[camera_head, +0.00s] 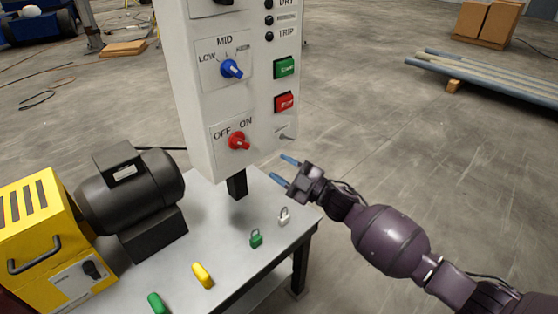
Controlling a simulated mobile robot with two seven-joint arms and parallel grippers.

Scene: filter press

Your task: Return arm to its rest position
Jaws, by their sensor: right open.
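My right gripper (284,170) has two blue fingertips spread apart, with nothing between them. It hangs in the air over the right edge of the grey table (225,261), beside the lower right corner of the white control panel (188,97). My right arm (390,243) reaches in from the lower right. The panel carries a blue knob (231,69), a red knob (238,141), a green button (284,68), a red button (284,102) and a small metal toggle (284,136). My left gripper is not in view.
On the table are a silver padlock (284,216), a green padlock (256,239), a yellow piece (203,275) and a green piece (157,303). A black motor (130,190) and a yellow machine (35,240) stand left.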

